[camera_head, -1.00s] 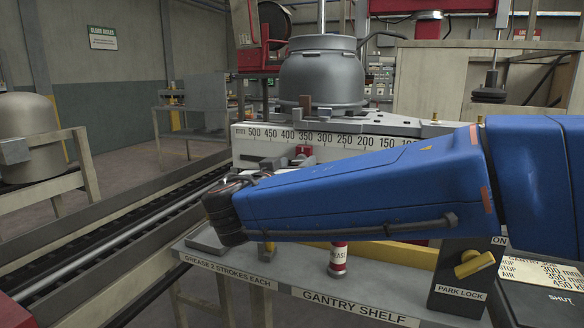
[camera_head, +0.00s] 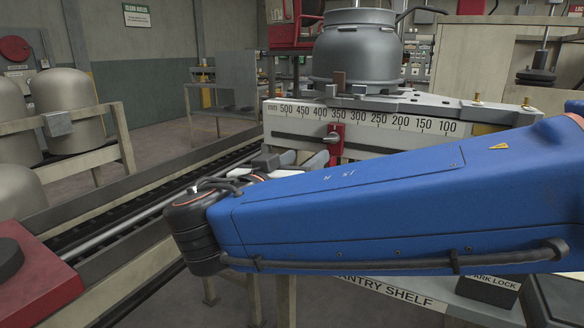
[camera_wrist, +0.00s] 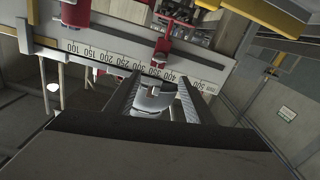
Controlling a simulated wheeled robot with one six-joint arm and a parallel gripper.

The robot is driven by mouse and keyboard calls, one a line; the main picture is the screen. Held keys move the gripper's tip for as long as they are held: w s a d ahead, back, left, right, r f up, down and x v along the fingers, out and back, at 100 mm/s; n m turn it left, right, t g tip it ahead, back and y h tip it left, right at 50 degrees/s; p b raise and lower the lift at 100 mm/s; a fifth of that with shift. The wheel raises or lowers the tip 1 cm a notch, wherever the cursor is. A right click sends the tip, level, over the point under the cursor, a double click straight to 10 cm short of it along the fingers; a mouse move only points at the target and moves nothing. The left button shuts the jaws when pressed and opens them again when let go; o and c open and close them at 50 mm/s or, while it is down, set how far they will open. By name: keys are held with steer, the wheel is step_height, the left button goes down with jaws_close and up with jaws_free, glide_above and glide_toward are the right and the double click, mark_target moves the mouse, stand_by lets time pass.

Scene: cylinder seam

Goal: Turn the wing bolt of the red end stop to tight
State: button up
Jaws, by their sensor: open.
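The red end stop (camera_head: 336,150) is a narrow upright block on the white millimetre scale, near the 350 mark in the head view. A small grey-brown wing bolt (camera_head: 331,138) shows on its front; its exact angle is too small to tell. In the wrist view, upside down, the red end stop (camera_wrist: 160,50) is beyond my fingertips, a little above them in the picture. My gripper (camera_wrist: 162,80) has its two dark fingers apart, with a grey part visible between them. In the head view my gripper (camera_head: 294,164) is left of and below the end stop, partly hidden by my blue arm.
The white scale rail (camera_head: 388,122) spans behind my arm, with a grey pot (camera_head: 355,50) above it. The gantry shelf (camera_head: 385,292) lies below my arm. A dark track (camera_head: 120,215) runs along the left, and tan domed vessels (camera_head: 68,105) stand in a frame beyond.

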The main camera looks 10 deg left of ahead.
steer(key=shift+v, duration=2.25)
